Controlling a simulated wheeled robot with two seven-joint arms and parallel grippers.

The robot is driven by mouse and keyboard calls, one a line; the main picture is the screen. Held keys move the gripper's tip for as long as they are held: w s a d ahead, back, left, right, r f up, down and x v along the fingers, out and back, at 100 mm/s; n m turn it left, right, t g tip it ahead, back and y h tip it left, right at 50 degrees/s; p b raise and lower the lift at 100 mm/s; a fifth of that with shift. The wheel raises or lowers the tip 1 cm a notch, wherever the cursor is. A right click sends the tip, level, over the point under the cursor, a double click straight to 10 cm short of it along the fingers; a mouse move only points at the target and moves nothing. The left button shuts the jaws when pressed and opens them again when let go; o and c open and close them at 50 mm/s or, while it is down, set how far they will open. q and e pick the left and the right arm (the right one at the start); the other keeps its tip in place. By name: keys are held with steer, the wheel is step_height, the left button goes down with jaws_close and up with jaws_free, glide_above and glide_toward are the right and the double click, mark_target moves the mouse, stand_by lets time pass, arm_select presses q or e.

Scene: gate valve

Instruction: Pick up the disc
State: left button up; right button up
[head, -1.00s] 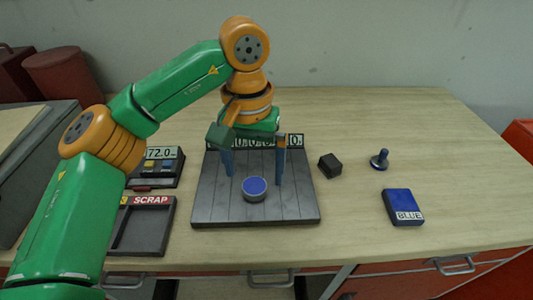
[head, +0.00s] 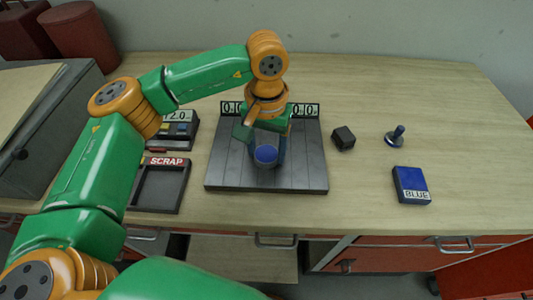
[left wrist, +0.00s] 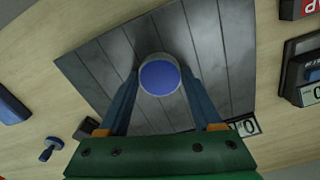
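The disc (head: 266,154) is round, with a blue top and a grey rim. It is over the middle of the dark slatted plate (head: 229,170); I cannot tell whether it still touches it. My left gripper (head: 268,157) reaches down from above, with one blue finger on each side of the disc. In the left wrist view the disc (left wrist: 160,77) sits between the fingertips of the left gripper (left wrist: 161,72), and both tips appear to press its rim. The right gripper is not in view.
A small dark block (head: 343,139), a blue knobbed piece (head: 395,137) and a box labelled BLUE (head: 411,184) stand right of the plate. An empty SCRAP tray (head: 159,187) and a device with a display (head: 178,129) are left.

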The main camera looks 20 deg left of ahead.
arm_select(q)
steer(key=c, duration=0.7)
steer(key=shift+w, duration=0.1)
jaws_close()
steer(key=shift+r, duration=0.1)
